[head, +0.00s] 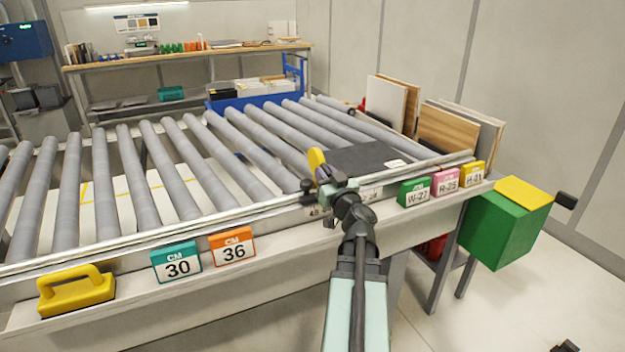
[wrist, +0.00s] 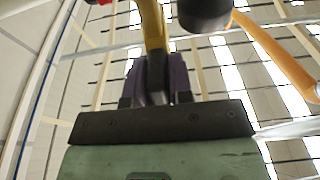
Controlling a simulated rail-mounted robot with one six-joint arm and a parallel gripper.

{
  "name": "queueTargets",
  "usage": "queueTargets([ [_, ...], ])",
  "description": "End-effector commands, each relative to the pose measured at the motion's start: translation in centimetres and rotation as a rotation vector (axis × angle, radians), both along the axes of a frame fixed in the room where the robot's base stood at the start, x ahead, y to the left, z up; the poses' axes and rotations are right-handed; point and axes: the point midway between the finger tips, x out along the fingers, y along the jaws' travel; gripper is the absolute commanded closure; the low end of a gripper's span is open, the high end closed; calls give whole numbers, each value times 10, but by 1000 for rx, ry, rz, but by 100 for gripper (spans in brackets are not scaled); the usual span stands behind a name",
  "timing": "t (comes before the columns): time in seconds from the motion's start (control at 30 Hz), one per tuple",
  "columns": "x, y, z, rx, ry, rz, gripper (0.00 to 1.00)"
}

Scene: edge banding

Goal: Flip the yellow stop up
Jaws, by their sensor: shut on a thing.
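The yellow stop (head: 316,159) sticks up at the front rail of the roller conveyor, leaning slightly left in the head view. My gripper (head: 324,178) reaches it from the front, and its purple fingers are shut on it. In the wrist view the yellow stop (wrist: 152,28) runs up from between the purple fingers (wrist: 155,78), which close around its lower part. The base of the stop is hidden behind my gripper in the head view.
A dark panel (head: 368,158) lies on the rollers just right of the stop. Number cards, such as the orange 36 card (head: 232,246), line the front ledge, with a yellow handled block (head: 76,291) at left. A green box (head: 503,225) stands at right. The rollers to the left are clear.

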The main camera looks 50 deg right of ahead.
Motion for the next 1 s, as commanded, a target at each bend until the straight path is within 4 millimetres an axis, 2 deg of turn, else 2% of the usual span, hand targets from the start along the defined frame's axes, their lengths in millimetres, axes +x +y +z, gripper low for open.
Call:
queueTargets([
  [0.37,-1,-2,1,-3,-5,-3,100],
  [0.4,-1,-2,1,-2,-6,-3,76],
  [0.53,-1,-1,1,-1,-5,-3,57],
  [0.83,-1,-1,2,-1,-5,-3,57],
  [1.0,-1,-1,17,-1,-5,-3,57],
])
